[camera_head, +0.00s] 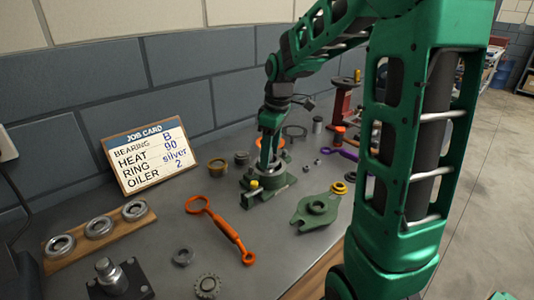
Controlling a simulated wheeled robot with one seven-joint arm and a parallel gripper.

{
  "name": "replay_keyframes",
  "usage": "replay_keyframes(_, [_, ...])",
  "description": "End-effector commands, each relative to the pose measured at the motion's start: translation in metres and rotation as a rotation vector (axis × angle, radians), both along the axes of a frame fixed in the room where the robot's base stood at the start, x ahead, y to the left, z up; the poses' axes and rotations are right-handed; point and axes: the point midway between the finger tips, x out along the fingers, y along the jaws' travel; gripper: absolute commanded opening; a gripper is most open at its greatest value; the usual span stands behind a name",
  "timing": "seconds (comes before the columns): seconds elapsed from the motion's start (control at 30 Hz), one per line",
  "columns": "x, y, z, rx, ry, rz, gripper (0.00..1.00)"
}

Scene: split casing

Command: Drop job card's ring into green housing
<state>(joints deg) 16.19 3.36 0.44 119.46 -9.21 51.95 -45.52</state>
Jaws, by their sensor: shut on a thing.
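The job card (145,155) leans against the wall and reads bearing B, heat 90, ring silver, oiler 2. The green housing (268,191) stands on the bench with a small yellow part on its front. My gripper (265,165) points down over the housing, its fingertips at or just inside the housing's opening. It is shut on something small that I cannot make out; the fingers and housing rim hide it. I cannot tell whether the held thing touches the housing. A second green casing part (315,210) lies to the right, apart from the housing.
A wooden board (83,244) with three bearings lies at left. An orange tool (221,227) lies in front of the housing. A brown ring (218,167), dark ring (183,257) and gear (207,286) lie loose. A red stand (343,105) is behind. My arm covers the right side.

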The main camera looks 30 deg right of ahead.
Motion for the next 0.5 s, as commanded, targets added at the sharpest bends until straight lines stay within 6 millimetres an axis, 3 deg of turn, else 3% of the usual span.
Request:
replay_keyframes(0.37, [0.0000,0.0002,-0.0025,0.000,0.000,0.000,0.27])
replay_keyframes(0.4, [0.0000,0.0002,-0.0027,0.000,0.000,0.000,0.55])
replay_keyframes(0.5, [0.0000,0.0001,-0.0026,0.000,0.000,0.000,0.74])
